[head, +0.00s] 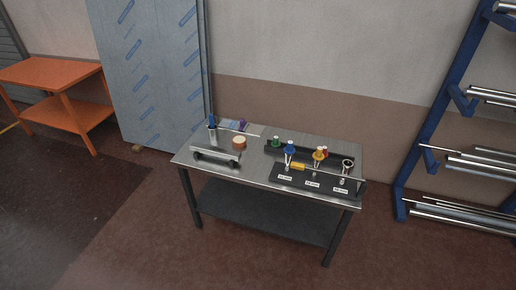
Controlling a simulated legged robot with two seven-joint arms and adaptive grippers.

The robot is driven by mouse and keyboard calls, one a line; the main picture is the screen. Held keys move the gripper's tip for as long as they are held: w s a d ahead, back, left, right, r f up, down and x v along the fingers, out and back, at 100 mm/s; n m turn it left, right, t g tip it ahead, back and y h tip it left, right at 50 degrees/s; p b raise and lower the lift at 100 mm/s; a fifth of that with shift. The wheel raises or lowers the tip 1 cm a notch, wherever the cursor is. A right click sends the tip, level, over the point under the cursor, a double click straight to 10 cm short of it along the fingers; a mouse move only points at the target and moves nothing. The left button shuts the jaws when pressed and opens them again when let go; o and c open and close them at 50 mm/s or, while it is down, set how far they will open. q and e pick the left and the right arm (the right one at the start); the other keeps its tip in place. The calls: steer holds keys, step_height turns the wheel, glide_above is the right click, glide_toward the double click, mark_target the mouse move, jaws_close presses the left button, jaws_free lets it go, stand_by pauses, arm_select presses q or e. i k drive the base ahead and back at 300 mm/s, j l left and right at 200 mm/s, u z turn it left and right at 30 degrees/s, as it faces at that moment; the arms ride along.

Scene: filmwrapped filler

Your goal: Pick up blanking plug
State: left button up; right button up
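The steel-topped workbench (250,178) stands in the middle of the head view with small parts on it. I cannot tell for sure which part is the blanking plug. At the right of the top is a dark rack with white labels (312,183). It carries a blue-topped part (290,149), a yellow-topped part (319,154) and a ring-topped part (348,163). A green-topped part (276,141) sits behind, and a small red part (325,152) shows beside the yellow one. A yellow piece (298,166) lies at the rack. Neither gripper is in view.
At the bench's left are a brown round piece (239,143), a blue-handled upright tool (212,121) and a dark-and-silver bar fixture (216,158). An orange table (48,72) stands far left, a blue stock rack (436,125) right. The floor in front is clear.

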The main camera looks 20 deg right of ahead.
mark_target(326, 154)
steer(key=l+u, duration=1.2)
steer(key=k+l+u, duration=0.15)
steer(key=l+u, duration=0.2)
